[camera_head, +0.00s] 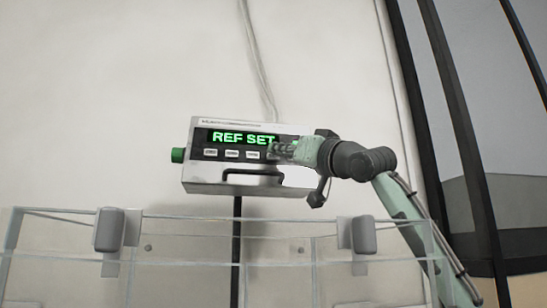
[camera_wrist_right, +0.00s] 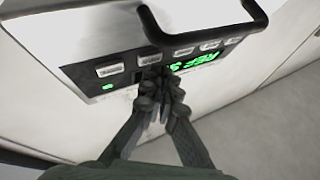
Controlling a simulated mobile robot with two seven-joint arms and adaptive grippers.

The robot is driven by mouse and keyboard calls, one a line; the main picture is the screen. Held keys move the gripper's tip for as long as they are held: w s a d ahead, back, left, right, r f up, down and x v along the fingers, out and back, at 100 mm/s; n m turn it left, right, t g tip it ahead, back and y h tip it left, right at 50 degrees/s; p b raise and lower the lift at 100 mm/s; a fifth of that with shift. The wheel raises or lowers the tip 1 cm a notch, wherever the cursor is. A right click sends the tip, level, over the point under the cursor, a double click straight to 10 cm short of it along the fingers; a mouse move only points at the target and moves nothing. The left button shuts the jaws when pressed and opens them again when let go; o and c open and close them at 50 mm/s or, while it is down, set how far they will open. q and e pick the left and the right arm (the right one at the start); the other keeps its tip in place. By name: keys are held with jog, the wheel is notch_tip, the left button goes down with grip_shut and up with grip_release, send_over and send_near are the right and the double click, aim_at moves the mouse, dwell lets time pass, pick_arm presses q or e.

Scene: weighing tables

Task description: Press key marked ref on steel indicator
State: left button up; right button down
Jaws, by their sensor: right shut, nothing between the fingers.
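The steel indicator (camera_head: 230,188) is a box on a dark post, with a black front panel. Its display (camera_head: 242,138) reads "REF SET" in green; in the right wrist view the display (camera_wrist_right: 195,63) is upside down and partly covered. A row of pale keys (camera_head: 232,153) runs below the display, and several show in the wrist view (camera_wrist_right: 108,70). Their labels are too small to read. My right gripper (camera_head: 279,150) is shut and empty, its tips at the panel's right part, hiding some of it. I cannot tell whether they touch a key. My left gripper is out of view.
A black handle (camera_head: 254,171) sticks out below the keys. A green knob (camera_head: 178,155) is on the box's left side. A clear-walled enclosure (camera_head: 190,262) with grey clamps (camera_head: 109,230) stands in front and below. A cable (camera_head: 258,60) runs up the wall behind.

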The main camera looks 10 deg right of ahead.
jog(key=shift+s+r, duration=0.1)
jog(key=shift+s, duration=0.15)
jog(key=s, duration=0.2)
jog(key=s+r, duration=0.1)
jog(key=s, duration=0.1)
jog(key=shift+s+r+b, duration=0.2)
jog(key=shift+s+b, duration=0.1)
jog(key=shift+s, duration=0.1)
dwell(0.9)
